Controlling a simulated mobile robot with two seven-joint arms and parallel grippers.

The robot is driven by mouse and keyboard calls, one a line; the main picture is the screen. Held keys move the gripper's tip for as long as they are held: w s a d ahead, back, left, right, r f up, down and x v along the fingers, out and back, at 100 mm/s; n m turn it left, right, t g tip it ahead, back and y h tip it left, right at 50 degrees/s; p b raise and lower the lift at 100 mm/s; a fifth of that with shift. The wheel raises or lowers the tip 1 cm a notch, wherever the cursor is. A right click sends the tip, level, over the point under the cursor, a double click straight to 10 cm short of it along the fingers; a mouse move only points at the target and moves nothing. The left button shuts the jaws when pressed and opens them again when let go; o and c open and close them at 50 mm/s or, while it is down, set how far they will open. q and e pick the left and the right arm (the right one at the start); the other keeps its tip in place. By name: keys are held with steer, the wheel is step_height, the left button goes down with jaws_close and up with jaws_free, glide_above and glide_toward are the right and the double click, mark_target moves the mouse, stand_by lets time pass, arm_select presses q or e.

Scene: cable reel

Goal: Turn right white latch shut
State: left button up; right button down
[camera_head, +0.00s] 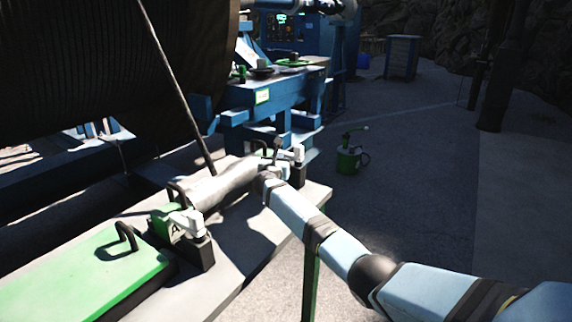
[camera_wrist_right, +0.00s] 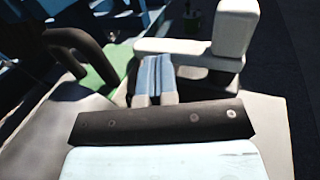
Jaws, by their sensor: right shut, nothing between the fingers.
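The right white latch (camera_head: 298,153) sits on a dark block at the far right end of the grey bench. In the right wrist view the white latch (camera_wrist_right: 236,28) has a thick upright part at the right and a flat white bar running left from it. My right gripper (camera_head: 277,158) is beside the latch, on its left in the head view. In the wrist view its light blue fingers (camera_wrist_right: 155,78) are together and empty, just in front of the bar's left part. I cannot tell if they touch it. My left gripper is not in view.
A grey cylinder (camera_head: 225,182) lies between the latches. A dark curved handle (camera_wrist_right: 82,50) is close left of my fingers. A green can (camera_head: 348,160) stands on the floor.

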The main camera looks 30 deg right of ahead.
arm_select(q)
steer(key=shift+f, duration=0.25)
arm_select(e)
steer(key=shift+w+d, duration=0.15)
steer(key=shift+w, duration=0.05)
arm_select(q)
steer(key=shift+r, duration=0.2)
arm_select(e)
steer(key=shift+r, duration=0.2)
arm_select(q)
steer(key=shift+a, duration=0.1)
